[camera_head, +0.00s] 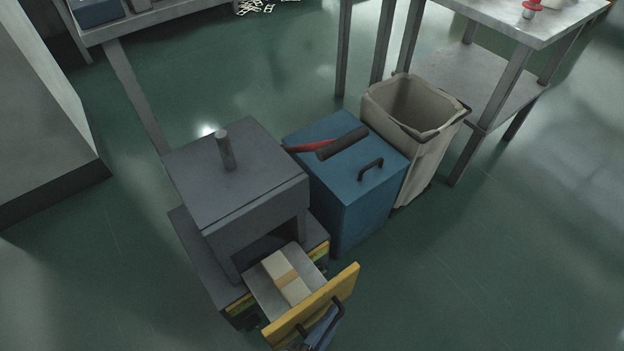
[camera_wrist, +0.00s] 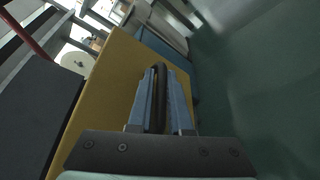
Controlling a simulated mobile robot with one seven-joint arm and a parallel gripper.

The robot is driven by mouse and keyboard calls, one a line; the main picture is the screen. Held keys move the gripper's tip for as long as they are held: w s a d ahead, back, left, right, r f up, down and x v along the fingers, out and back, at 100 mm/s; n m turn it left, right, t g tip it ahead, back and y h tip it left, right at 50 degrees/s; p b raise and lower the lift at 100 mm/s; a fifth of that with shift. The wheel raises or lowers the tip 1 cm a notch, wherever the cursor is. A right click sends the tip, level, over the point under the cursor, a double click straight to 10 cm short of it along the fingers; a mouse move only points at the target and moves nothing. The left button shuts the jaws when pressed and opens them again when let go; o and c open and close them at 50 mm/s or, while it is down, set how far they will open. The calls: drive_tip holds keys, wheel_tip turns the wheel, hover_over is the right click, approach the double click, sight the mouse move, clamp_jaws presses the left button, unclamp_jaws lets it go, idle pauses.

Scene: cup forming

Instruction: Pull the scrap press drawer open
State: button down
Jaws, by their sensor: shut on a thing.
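The scrap press (camera_head: 240,185) is a dark grey box at the lower middle of the head view. Its drawer stands out of the front, with a yellow front panel (camera_head: 345,286) and a grey tray. A pale block with a tan band (camera_head: 285,277) lies in the tray. My gripper (camera_head: 325,318) is at the yellow panel, at the bottom edge of the head view. In the wrist view, the blue fingers of my gripper (camera_wrist: 160,90) are shut on the dark curved drawer handle (camera_wrist: 159,75). The yellow panel (camera_wrist: 105,85) also shows there.
A blue box (camera_head: 345,185) with a black handle and a red-and-black lever stands right of the press. A beige bin (camera_head: 405,125) is behind it, beside a grey table (camera_head: 530,25). The green floor at right is clear.

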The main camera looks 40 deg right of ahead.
drive_tip(key=shift+s+f+p, duration=0.15)
drive_tip(key=shift+s+p, duration=0.4)
drive_tip(key=shift+s, duration=1.55)
drive_tip(key=c, duration=0.9)
unclamp_jaws()
drive_tip(key=shift+w, duration=0.1)
drive_tip(key=p+v, duration=0.3)
drive_tip(key=v, duration=1)
